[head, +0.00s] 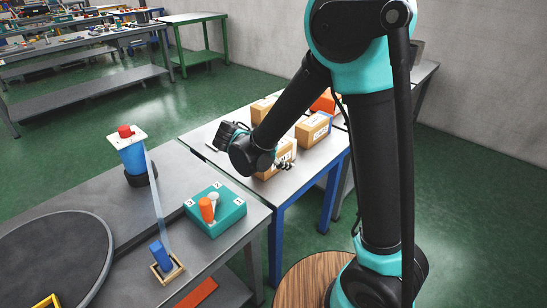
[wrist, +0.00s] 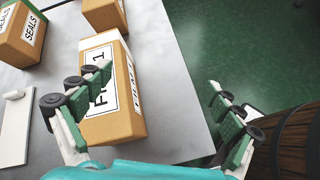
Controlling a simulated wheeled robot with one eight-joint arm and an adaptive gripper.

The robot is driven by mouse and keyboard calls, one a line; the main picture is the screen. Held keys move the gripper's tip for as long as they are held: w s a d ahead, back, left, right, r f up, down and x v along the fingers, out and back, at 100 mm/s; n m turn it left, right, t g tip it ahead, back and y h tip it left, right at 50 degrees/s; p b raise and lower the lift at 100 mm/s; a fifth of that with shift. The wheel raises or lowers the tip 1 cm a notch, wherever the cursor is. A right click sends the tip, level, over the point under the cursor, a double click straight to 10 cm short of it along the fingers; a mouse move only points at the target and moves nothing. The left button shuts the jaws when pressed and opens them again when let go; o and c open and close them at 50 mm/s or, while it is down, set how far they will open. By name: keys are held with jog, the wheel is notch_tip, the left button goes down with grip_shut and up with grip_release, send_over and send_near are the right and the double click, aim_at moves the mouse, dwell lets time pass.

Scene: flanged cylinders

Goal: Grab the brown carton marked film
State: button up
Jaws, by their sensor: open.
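A brown carton (wrist: 115,119) lies under my gripper in the wrist view. My gripper (wrist: 158,80) is open and empty. Its left finger overlaps the carton in the picture, and its right finger is off to the right, over the table's edge and floor. In the head view my gripper (head: 284,164) is beside a brown carton (head: 272,172) near the table's front edge, partly hidden by the gripper.
A carton marked SEALS (wrist: 22,38) and another carton (wrist: 104,15) stand near on the grey table (wrist: 66,28). A white flat object (wrist: 14,130) lies left.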

jog(key=s+a+n+t+h, duration=0.15)
jog(key=a+n+t, duration=0.35)
jog(key=a, duration=0.8)
jog(key=shift+n+g, duration=0.4)
jog(key=shift+g, duration=0.3)
jog(key=x, duration=1.6)
jog(key=shift+w, duration=0.15)
jog(key=shift+r, duration=0.1)
jog(key=shift+c, duration=0.6)
jog(key=c, duration=1.8)
jog(key=shift+c, duration=0.2)
jog(key=shift+r, duration=0.1)
notch_tip(320, 180, up, 20)
